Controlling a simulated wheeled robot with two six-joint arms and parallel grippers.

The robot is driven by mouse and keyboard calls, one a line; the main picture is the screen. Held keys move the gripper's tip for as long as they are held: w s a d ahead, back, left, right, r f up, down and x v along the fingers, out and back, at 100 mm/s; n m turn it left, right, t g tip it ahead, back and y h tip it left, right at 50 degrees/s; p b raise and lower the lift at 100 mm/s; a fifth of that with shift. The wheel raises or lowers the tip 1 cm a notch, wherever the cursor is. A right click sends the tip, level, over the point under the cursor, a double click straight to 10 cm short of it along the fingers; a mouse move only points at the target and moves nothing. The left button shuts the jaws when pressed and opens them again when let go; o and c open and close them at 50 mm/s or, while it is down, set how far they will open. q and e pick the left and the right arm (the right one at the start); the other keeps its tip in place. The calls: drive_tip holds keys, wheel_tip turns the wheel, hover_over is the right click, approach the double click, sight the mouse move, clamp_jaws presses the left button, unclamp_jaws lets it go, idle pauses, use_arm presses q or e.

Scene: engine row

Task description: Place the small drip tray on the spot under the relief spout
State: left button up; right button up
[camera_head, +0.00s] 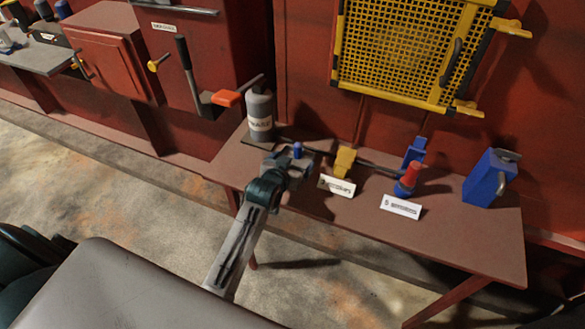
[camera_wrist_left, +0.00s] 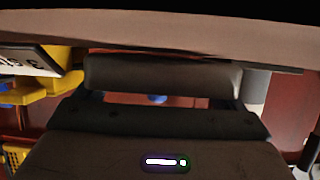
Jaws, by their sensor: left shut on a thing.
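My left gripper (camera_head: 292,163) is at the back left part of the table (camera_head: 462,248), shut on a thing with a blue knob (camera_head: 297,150). A small blue spot (camera_wrist_left: 157,99) shows between the finger bars in the left wrist view. The fingers hide most of the held thing, so I cannot tell for sure whether it is the small drip tray. I cannot pick out the relief spout or the spot under it. A dark flat surface lies beside the gripper. My right gripper is not in view.
A grey bottle (camera_head: 260,115) stands behind and left of the gripper. To its right are a yellow block (camera_head: 344,161), a red and blue fitting (camera_head: 407,181), white cards (camera_head: 400,206) and a blue can (camera_head: 484,178). A red-orange lever (camera_head: 227,98) juts from the cabinet. The table's front right is clear.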

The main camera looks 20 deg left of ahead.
use_arm(q)
drive_tip(key=shift+f, duration=0.25)
drive_tip(key=o, duration=0.8)
